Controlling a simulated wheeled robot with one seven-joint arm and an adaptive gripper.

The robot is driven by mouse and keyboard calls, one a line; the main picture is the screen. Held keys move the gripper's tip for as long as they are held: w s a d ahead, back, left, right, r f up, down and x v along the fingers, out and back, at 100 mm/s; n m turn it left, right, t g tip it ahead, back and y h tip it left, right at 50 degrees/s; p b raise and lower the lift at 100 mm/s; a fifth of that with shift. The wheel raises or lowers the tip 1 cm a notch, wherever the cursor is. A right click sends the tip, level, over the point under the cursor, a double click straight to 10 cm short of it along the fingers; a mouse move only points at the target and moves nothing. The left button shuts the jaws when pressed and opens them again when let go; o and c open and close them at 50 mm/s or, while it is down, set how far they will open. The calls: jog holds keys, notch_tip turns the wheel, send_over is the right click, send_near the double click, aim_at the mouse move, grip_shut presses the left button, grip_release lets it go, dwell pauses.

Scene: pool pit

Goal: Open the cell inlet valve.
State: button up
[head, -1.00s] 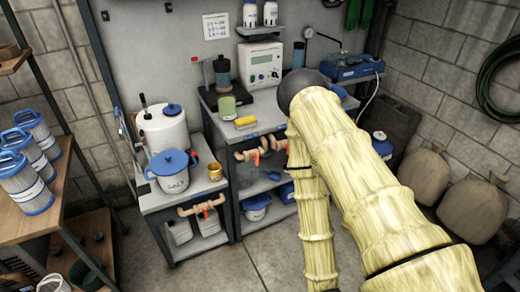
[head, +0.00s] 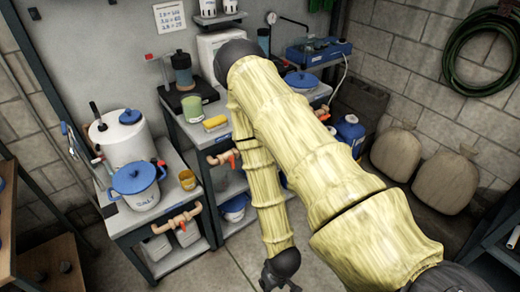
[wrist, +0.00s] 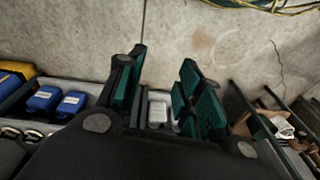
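Several tan pipe valves with orange-red handles show in the head view, and I cannot tell which is the cell inlet valve. One valve (head: 178,221) is on the front of the left bench. Another valve (head: 223,158) is on the front of the middle bench, just left of my arm. A bit of tan pipe (head: 322,112) shows right of my arm, which hides much of that bench front. My gripper (head: 280,275) hangs low at the bottom edge, away from the valves. In the wrist view its dark-green-padded fingers (wrist: 160,88) are apart, with no object held between them.
A salt pot (head: 136,184) and a white tank (head: 124,138) stand on the left bench. A yellow sponge (head: 215,123) and green cup (head: 192,107) are on the middle bench. Sacks (head: 438,182) lean on the right wall. Dark shelving (head: 503,238) stands at lower right.

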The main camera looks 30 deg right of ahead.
jog(key=w+d+t+y+b, duration=0.1)
jog(key=w+d+t+b, duration=0.35)
jog(key=w, duration=0.85)
jog(key=w+d+t+b, duration=0.4)
jog(key=w+d, duration=0.2)
jog(key=w, duration=0.7)
jog(key=w+d+r+n+t+b, duration=0.1)
jog(key=w+d+r+t+b, duration=0.4)
jog(key=d, duration=0.4)
jog(key=w+d+r+t+b, duration=0.3)
jog(key=w+d+r+b, duration=0.15)
jog(key=w+d, duration=0.35)
jog(key=w, duration=0.8)
jog(key=shift+d+r, duration=0.2)
jog(key=shift+r, duration=0.15)
jog(key=shift+w, duration=0.1)
grip_shut()
